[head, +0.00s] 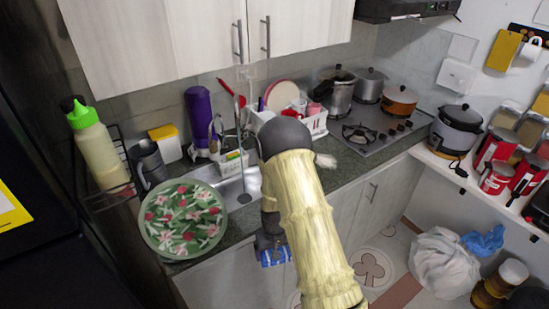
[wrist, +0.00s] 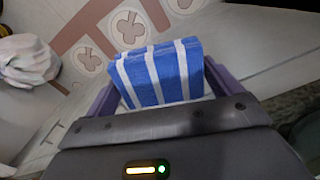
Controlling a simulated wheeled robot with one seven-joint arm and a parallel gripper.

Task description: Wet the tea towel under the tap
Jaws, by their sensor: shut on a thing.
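A blue and white striped tea towel (wrist: 160,75) is folded between the two fingers of my gripper (wrist: 160,92) in the wrist view. My gripper is shut on it. In the head view the towel (head: 276,256) shows below my gripper (head: 270,240), in front of the counter's front edge and lower than the countertop. The sink (head: 243,184) is behind and to the left of my arm, partly hidden by it. The thin tap (head: 238,130) rises at the back of the sink. I cannot tell whether water runs.
A floral plate (head: 184,218) lies on the counter left of the sink. A white dish rack (head: 312,124) stands behind the sink, and a small caddy (head: 232,163) stands beside the tap. The stove (head: 372,135) is to the right. A white bag (head: 447,262) is on the floor.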

